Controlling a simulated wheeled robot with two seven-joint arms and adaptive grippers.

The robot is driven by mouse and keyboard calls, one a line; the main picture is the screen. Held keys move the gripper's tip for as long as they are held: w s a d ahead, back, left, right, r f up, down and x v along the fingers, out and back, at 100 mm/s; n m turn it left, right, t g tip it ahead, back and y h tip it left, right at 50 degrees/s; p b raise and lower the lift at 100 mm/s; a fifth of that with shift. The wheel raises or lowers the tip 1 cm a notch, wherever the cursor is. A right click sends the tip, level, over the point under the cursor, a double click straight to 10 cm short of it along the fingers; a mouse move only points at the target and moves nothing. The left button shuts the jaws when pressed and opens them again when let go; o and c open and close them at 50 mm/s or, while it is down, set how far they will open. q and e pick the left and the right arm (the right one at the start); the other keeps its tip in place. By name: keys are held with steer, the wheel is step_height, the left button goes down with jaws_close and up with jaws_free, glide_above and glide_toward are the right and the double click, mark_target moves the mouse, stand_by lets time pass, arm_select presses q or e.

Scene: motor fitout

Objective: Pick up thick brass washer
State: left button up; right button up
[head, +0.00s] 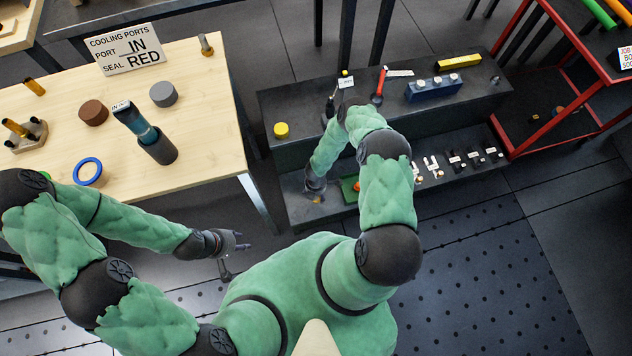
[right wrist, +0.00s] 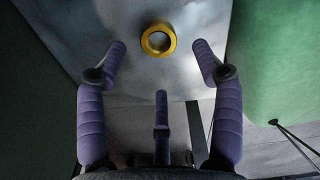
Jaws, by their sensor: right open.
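The thick brass washer (right wrist: 158,40) is a gold ring lying flat on a grey surface in the right wrist view, with its hole visible. My left gripper (head: 235,250) is open and empty, near the right side of the wooden table.
The wooden table (head: 215,130) holds a blue ring (head: 88,171), a dark cup (head: 158,148) and a sign (head: 130,50). The dark upper shelf (head: 330,115) carries a yellow cylinder (head: 281,130) and a blue block (head: 433,88). A green object (head: 349,188) stands right of my right gripper.

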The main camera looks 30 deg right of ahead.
mark_target(316, 199)
steer(key=f+b, duration=0.3)
steer(key=f, duration=0.2)
steer(key=shift+d, duration=0.2)
steer(key=c, duration=1.3)
